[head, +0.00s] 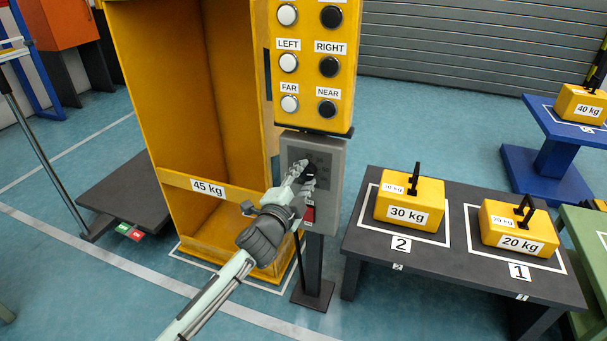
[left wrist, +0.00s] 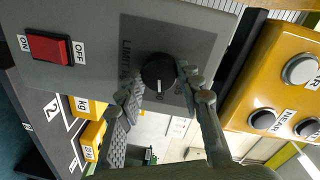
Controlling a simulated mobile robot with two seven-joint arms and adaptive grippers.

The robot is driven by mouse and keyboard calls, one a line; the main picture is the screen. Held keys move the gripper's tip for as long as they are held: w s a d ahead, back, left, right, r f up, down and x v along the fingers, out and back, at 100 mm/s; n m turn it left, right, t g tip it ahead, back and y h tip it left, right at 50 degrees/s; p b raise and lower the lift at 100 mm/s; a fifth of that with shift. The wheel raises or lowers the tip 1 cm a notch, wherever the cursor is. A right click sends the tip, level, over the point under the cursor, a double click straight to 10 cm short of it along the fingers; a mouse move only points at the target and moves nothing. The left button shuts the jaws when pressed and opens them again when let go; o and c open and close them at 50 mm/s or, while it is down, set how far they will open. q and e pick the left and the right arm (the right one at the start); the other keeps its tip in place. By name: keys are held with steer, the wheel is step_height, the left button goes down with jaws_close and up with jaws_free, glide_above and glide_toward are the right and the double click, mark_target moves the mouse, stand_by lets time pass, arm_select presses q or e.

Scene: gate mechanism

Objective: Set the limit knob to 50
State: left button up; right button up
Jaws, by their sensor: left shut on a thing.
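The limit knob (left wrist: 158,70) is a round black knob with a white pointer line, on the dark dial plate of the grey control box (head: 330,200). In the left wrist view the pointer line points toward the bottom of the picture. The plate carries the word LIMIT; the scale numbers are mostly hidden or too small to read. My left gripper (head: 303,174) is at the box face, its fingers on both sides of the knob and shut on it. In the head view the fingers partly cover the knob. My right gripper is not in view.
A red ON/OFF switch (left wrist: 49,47) sits beside the dial plate. A yellow button panel (head: 311,60) is above the box. A yellow frame marked 45 kg (head: 208,188) stands left. A dark table (head: 458,262) with 30 kg (head: 408,204) and 20 kg (head: 518,230) weights stands right.

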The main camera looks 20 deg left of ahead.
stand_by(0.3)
arm_select(q)
steer(key=o, duration=1.2)
steer(key=shift+c, duration=0.2)
steer(key=s, duration=1.2)
steer(key=shift+a+r, duration=0.3)
steer(key=shift+r, duration=0.1)
